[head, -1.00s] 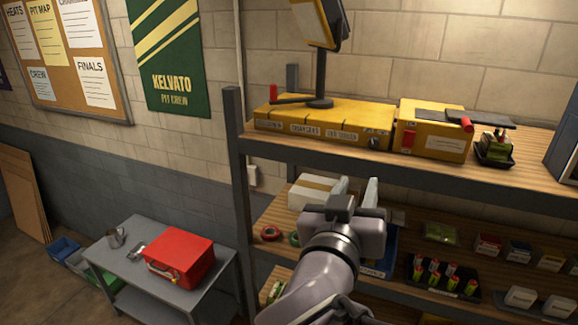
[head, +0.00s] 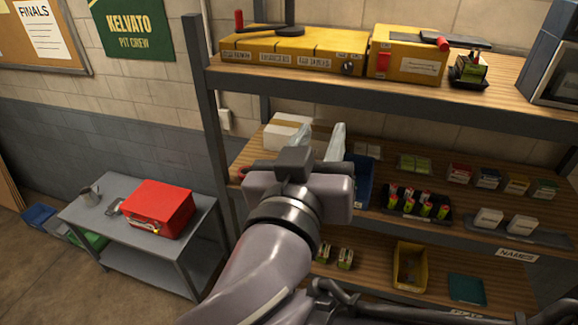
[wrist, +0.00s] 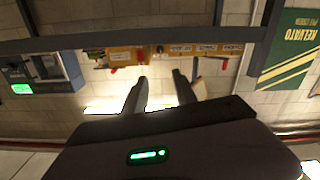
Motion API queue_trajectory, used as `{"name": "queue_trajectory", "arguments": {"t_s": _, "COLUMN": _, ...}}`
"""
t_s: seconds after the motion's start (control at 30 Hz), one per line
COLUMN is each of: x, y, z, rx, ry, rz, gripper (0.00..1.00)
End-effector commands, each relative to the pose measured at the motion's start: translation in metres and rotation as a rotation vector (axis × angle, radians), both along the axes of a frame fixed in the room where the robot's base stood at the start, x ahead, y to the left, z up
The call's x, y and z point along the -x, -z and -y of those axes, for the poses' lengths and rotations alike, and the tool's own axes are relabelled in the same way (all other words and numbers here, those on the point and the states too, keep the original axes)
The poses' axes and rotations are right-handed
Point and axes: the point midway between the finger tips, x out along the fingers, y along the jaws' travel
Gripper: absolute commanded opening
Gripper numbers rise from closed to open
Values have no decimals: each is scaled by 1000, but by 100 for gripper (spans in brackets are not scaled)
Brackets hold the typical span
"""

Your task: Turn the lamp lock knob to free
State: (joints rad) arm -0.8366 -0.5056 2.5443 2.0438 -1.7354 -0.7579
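A small dark round knob (head: 348,69) sits on the front face, at the right end, of a long yellow box (head: 293,55) on the top shelf. I take it for the lamp lock knob; which way it is turned is too small to tell. It also shows in the upside-down wrist view (wrist: 160,48). A black lamp post (head: 290,12) rises from the box, its upper part out of the head view. My gripper (head: 328,142) is below the knob, in front of the shelves, apart from it. In the wrist view its fingers (wrist: 160,90) are open and empty.
A second yellow box (head: 405,55) with a red lever and a small dark device (head: 470,68) stand to the knob's right. The top shelf's dark front edge (head: 380,104) lies between gripper and knob. Below are stocked shelves. A red toolbox (head: 158,208) stands on a grey side table (head: 130,256).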

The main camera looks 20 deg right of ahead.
Motion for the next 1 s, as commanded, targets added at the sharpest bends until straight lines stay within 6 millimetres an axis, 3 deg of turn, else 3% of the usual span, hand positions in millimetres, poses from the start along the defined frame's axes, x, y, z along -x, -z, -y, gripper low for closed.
{"name": "queue_trajectory", "arguments": {"t_s": 0.33, "x": 71, "y": 6, "z": -52, "rx": -1, "ry": -12, "rz": 2, "gripper": 34}}
{"name": "queue_trajectory", "arguments": {"t_s": 0.53, "x": 80, "y": 13, "z": -60, "rx": -7, "ry": 5, "rz": 11, "gripper": 34}}
{"name": "queue_trajectory", "arguments": {"t_s": 1.0, "x": 91, "y": -1, "z": -63, "rx": 1, "ry": 0, "rz": 1, "gripper": 34}}
